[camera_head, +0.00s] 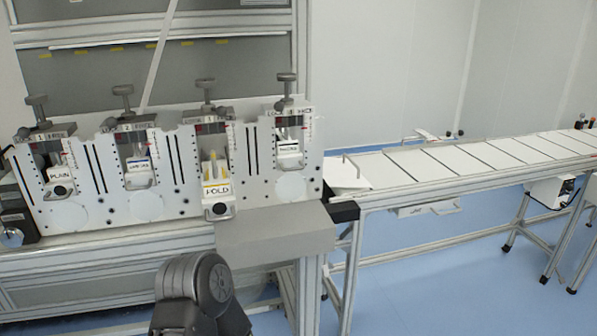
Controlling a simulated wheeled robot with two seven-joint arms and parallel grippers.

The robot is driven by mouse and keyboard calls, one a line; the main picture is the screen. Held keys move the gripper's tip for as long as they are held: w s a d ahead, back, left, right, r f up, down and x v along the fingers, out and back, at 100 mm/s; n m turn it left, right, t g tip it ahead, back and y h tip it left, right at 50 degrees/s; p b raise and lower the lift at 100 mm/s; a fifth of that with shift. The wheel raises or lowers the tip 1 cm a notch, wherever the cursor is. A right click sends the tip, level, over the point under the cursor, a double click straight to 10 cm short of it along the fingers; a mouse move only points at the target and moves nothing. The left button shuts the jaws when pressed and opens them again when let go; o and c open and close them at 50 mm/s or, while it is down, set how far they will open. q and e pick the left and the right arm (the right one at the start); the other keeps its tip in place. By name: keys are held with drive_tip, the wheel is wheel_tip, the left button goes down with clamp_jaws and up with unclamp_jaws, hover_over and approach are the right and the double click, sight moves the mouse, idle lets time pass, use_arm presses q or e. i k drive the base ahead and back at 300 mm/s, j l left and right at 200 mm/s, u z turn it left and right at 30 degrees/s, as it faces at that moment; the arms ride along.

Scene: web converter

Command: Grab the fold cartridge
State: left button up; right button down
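The fold cartridge (217,191) sits in the third station from the left of the white machine panel. It is whitish, with yellow upright parts, a white label reading FOLD and a dark round spot on its lower front. It stands out farther forward and lower than its neighbours. Neither of my grippers shows in the head view. A dark rounded link, apparently part of my arm, stands at the bottom, below the fold cartridge and apart from it.
A cartridge labelled PLAIN (58,178) and two others (139,172) (289,155) fill the neighbouring stations. Grey clamps with knobs stand above them. A grey box-like ledge (275,232) juts out at lower right of the fold cartridge. A conveyor (450,163) runs off to the right.

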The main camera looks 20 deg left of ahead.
sight(216, 182)
drive_tip(key=u, duration=1.2)
drive_tip(key=i+l, duration=0.1)
drive_tip(key=l, duration=0.3)
drive_tip(key=i+l, duration=0.15)
drive_tip(key=l, duration=0.2)
drive_tip(key=i+l, duration=0.1)
drive_tip(key=l, duration=0.3)
drive_tip(key=i+l, duration=0.1)
drive_tip(key=l, duration=0.25)
drive_tip(key=i+l, duration=0.1)
drive_tip(key=l, duration=0.3)
drive_tip(key=i+l, duration=0.15)
drive_tip(key=l, duration=0.25)
drive_tip(key=k+z, duration=0.05)
